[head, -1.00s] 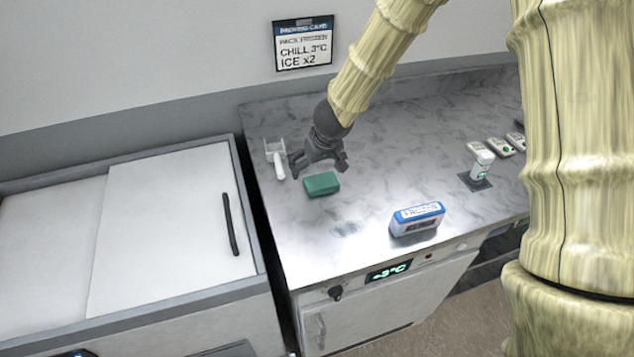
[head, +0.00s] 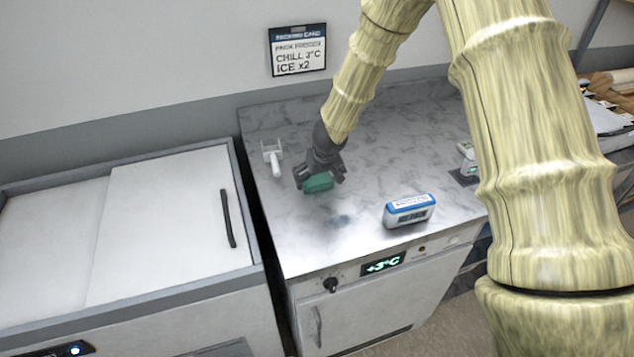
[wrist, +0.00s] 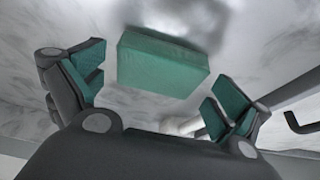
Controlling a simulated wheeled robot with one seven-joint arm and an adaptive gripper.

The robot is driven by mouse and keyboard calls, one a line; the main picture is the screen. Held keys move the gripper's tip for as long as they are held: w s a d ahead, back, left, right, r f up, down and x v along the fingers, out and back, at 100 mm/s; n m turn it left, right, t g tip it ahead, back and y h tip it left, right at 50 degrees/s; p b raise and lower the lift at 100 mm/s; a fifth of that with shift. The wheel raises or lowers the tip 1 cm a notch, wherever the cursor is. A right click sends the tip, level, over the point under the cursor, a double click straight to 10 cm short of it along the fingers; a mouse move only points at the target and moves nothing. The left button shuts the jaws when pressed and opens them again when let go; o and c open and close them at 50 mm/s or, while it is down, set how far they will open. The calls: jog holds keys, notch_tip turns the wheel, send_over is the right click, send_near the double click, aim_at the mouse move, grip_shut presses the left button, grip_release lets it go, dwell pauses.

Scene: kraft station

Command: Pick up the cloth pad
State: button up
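The cloth pad is a green block (head: 318,183) lying on the marble-look counter, left of its middle. My gripper (head: 321,175) is just above and behind it in the head view, its dark fingers on either side. In the wrist view the pad (wrist: 163,66) sits between and beyond the two green-padded fingers of my gripper (wrist: 160,92), which are spread wide. Gaps show between the pad and both fingers. The pad's far side is hidden in the wrist view.
A white scoop (head: 274,158) lies left of the pad. A white sliding-lid chest (head: 165,215) adjoins on the left.

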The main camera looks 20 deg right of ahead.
jog(key=shift+w+f, duration=0.2)
jog(key=shift+f, duration=0.15)
jog(key=c, duration=0.3)
jog(key=shift+w+f, duration=0.4)
jog(key=shift+c, duration=1.4)
jog(key=shift+s+r, duration=0.2)
jog(key=shift+s, duration=0.05)
jog(key=shift+c, duration=0.3)
jog(key=shift+w, duration=0.1)
jog(key=shift+r+p, duration=1.55)
jog(key=shift+r, duration=0.2)
jog(key=shift+f, duration=0.15)
jog(key=s+b, duration=0.2)
jog(key=shift+s+a+b, duration=0.25)
jog(key=shift+b, duration=0.15)
jog(key=s+a+b, duration=0.1)
jog(key=s+b, duration=0.1)
jog(key=s, duration=0.2)
jog(key=s+r+b, duration=0.1)
jog(key=s+b, duration=0.1)
jog(key=s, duration=0.3)
jog(key=s+a+b, duration=0.1)
jog(key=s, duration=0.3)
jog(key=shift+s+a+r+b, duration=0.15)
jog(key=shift+a+r+b, duration=0.2)
jog(key=shift+b, duration=0.05)
